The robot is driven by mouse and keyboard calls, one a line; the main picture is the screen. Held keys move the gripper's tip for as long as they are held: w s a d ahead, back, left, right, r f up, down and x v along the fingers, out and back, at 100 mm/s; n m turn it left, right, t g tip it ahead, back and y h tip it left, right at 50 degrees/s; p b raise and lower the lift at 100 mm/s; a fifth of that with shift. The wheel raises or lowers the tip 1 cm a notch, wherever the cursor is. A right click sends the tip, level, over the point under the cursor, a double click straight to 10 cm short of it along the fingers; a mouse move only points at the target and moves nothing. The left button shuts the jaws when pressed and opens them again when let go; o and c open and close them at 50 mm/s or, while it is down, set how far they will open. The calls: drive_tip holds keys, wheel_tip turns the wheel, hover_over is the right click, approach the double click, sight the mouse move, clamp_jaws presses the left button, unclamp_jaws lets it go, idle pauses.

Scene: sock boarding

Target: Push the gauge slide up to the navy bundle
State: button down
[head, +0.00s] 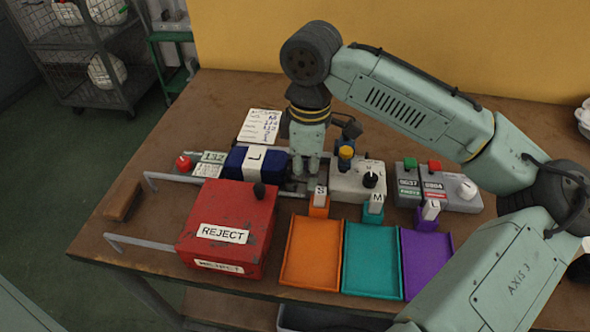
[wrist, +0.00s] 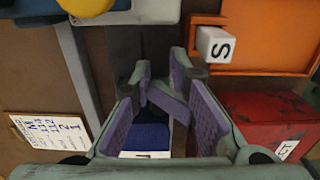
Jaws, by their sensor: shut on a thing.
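The navy bundle (head: 276,165) lies on the bench with a white band marked L around it. It also shows in the wrist view between my fingers (wrist: 151,136). My gripper (head: 306,174) points down just to the right of the bundle, over a grey metal track. In the wrist view my gripper (wrist: 168,85) has its purple-padded fingers drawn in on a small grey part, which I take to be the gauge slide. The fingers hide most of it. I cannot tell whether it touches the bundle.
A red REJECT box (head: 228,235) stands in front of the bundle. Orange (head: 310,253), teal (head: 371,259) and purple (head: 428,262) trays lie at the front. A pale box with a yellow knob (head: 355,184) stands to the right. A written card (head: 260,127) lies behind.

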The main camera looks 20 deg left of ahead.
drive_tip(key=shift+a, duration=0.3)
drive_tip(key=shift+s+a+p, duration=0.15)
drive_tip(key=shift+a+p, duration=0.1)
drive_tip(key=shift+p, duration=0.1)
idle(0.9)
drive_tip(key=shift+d+p, duration=0.3)
drive_tip(key=shift+d, duration=0.2)
drive_tip(key=shift+r, duration=0.2)
wheel_tip(320, 180, up, 7)
drive_tip(key=p, duration=0.6)
drive_tip(key=shift+w+d+f+p, duration=0.15)
drive_tip(key=shift+w+p, duration=0.05)
drive_tip(key=shift+p, duration=0.15)
drive_tip(key=shift+s+f, duration=0.1)
